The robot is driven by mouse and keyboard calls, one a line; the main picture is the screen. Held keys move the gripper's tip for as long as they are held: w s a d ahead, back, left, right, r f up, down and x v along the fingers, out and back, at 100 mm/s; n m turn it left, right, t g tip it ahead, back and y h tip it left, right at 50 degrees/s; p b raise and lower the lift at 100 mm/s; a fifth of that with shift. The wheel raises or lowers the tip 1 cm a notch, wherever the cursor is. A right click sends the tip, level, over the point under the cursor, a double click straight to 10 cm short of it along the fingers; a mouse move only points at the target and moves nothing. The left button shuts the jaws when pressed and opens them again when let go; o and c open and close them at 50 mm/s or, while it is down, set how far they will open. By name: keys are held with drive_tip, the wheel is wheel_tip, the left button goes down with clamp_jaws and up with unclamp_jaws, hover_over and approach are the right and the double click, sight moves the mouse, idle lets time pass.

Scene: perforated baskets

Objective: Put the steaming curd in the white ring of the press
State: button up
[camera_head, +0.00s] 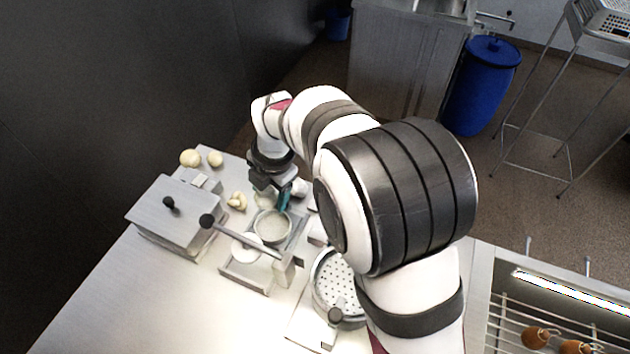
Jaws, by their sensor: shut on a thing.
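My gripper (273,198) points down above the back of the press, with one teal finger showing. It is shut on a pale lump of curd (262,199), which my gripper partly hides. I cannot make out steam. The white ring (272,228) of the press sits just below and in front of my gripper, and its inside looks pale. The held curd appears above and behind the ring; the exact gap cannot be told. The metal press (248,273) has a long lever with a dark knob and a white disc (245,247) left of the ring.
Small pale pieces (237,201) lie left of my gripper. Two round pale lumps (190,158) are at the back left. A lidded steel box (174,214) stands left of the press. A perforated basket (336,281) is at the right. The front left of the steel table (130,310) is clear.

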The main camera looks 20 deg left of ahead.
drive_tip(key=shift+s+a+f, duration=0.15)
drive_tip(key=shift+f, duration=0.15)
drive_tip(key=x, duration=0.2)
drive_tip(key=d+x, duration=0.1)
drive_tip(key=x, duration=0.5)
drive_tip(key=shift+s+d+f, duration=0.15)
drive_tip(key=shift+d+f, duration=0.05)
drive_tip(key=shift+d, duration=0.25)
drive_tip(key=shift+f, duration=0.45)
drive_tip(key=o, duration=1.4)
drive_tip(key=shift+r, duration=0.1)
drive_tip(key=shift+a+r+v, duration=0.1)
drive_tip(key=shift+a+v, duration=0.2)
drive_tip(key=shift+v, duration=1)
drive_tip(key=shift+a+r+v, duration=0.1)
drive_tip(key=shift+a+v, duration=0.15)
drive_tip(key=shift+v, duration=1)
drive_tip(key=shift+a+v, duration=0.3)
drive_tip(key=shift+v, duration=1)
